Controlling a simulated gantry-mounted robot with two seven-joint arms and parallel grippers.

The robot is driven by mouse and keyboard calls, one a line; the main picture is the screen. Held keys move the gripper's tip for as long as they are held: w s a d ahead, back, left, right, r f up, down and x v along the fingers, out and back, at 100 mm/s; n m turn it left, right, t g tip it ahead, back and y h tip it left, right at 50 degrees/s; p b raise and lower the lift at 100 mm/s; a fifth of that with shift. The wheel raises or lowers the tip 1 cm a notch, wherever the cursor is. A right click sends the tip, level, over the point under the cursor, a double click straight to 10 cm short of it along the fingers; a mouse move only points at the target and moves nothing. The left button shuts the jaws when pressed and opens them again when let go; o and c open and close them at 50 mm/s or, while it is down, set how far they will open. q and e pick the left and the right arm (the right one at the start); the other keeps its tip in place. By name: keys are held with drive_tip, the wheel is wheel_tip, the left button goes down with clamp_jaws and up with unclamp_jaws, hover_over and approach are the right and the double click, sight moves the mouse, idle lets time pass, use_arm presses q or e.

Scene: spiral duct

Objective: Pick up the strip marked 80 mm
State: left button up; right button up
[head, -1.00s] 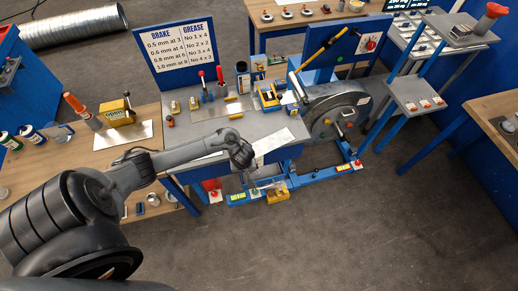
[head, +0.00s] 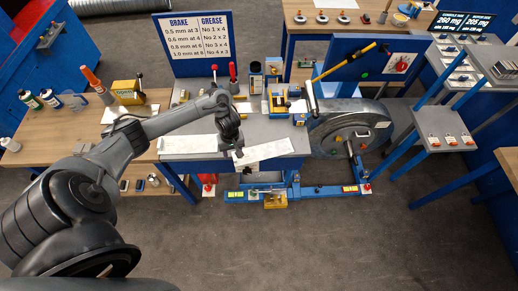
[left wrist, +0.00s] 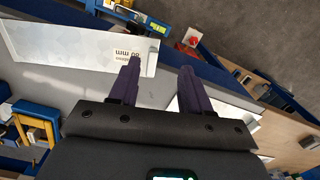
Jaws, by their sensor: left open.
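The strip marked 80 mm (left wrist: 90,50) is a flat pale sheet with its label upside down near one end in the left wrist view. In the head view it appears to be the right-hand strip (head: 268,151), lying slightly tilted on the grey bench top. My left gripper (head: 238,150) points down near this strip's left end. In the left wrist view the open fingers (left wrist: 162,76) have nothing between them but bench; one fingertip overlaps the strip beside its label. I cannot tell whether it touches. My right gripper is not in view.
A second pale strip (head: 188,144) lies to the left on the grey bench (head: 212,128). A yellow-and-blue device (head: 278,102) and upright red-knobbed levers stand behind. A large grey drum (head: 350,128) is at the right. A blue beam (head: 325,191) runs low in front.

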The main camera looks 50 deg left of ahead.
sight(235, 157)
use_arm(q)
drive_tip(key=w+a+f, duration=0.1)
drive_tip(key=a+f+b, duration=0.1)
drive_tip(key=shift+w+f, duration=0.3)
drive_tip(key=shift+w, duration=0.05)
drive_tip(key=shift+f, duration=0.45)
drive_tip(key=shift+a+f+b, duration=0.1)
drive_tip(key=shift+f+b, duration=0.5)
drive_tip(key=shift+f, duration=2.05)
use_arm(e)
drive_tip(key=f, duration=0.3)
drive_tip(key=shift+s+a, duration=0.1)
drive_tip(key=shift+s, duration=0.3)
use_arm(q)
drive_tip(key=shift+c, duration=0.3)
clamp_jaws()
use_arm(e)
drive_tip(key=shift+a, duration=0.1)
